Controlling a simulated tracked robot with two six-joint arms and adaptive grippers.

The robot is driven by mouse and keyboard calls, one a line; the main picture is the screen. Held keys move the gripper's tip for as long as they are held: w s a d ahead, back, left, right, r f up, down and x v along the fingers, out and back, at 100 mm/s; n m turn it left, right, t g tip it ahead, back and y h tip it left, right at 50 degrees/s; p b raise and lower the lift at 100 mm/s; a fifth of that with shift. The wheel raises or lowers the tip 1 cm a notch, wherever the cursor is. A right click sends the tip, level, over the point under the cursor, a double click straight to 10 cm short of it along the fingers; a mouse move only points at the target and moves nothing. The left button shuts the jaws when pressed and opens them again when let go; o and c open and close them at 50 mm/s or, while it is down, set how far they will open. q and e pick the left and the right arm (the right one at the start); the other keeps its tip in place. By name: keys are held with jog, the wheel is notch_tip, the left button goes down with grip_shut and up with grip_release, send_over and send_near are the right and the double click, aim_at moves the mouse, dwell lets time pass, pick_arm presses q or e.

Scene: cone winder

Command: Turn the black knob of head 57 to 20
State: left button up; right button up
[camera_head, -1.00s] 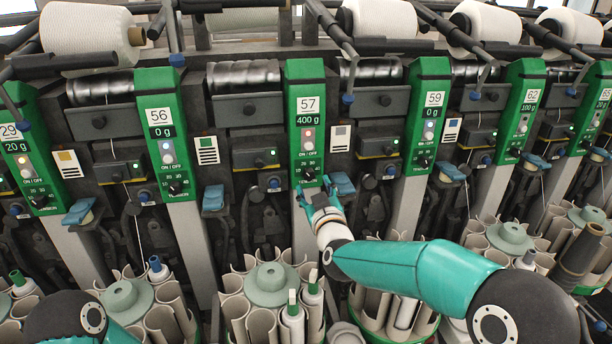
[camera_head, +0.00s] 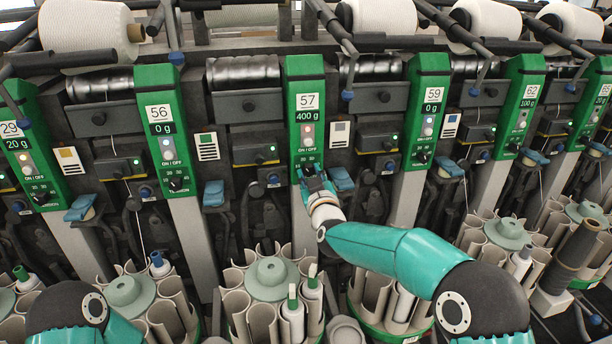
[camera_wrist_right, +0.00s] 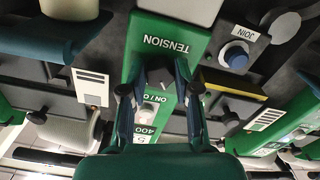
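Head 57 is the green panel (camera_head: 306,72) in the middle of the head view, with its display reading 400 g. Its black knob (camera_head: 308,170) sits low on the panel, partly hidden by my right gripper (camera_head: 313,182). In the right wrist view the panel is upside down, and the dark knob (camera_wrist_right: 159,76) lies between the two fingertips of my right gripper (camera_wrist_right: 158,72). The fingers look apart, one on each side of the knob, with narrow gaps; contact is not clear. The knob's setting cannot be read. My left gripper is out of view.
Similar green heads stand on both sides, including head 56 (camera_head: 159,112) and head 59 (camera_head: 432,95). A blue JOIN button (camera_wrist_right: 236,56) is beside the knob. Below are round magazines with bobbins (camera_head: 268,272). Blue levers (camera_head: 341,179) stick out near the gripper.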

grip_shut()
jog(key=shift+f+m+b, duration=0.25)
jog(key=shift+m+b, duration=0.25)
jog(key=shift+b, duration=0.55)
jog(key=shift+r+m+b, duration=0.15)
jog(key=shift+m+b, duration=0.3)
jog(key=shift+m, duration=0.15)
jog(key=shift+r, duration=0.1)
jog(key=o, duration=0.9)
grip_release()
jog(key=shift+c, duration=0.2)
jog(key=shift+s, duration=0.15)
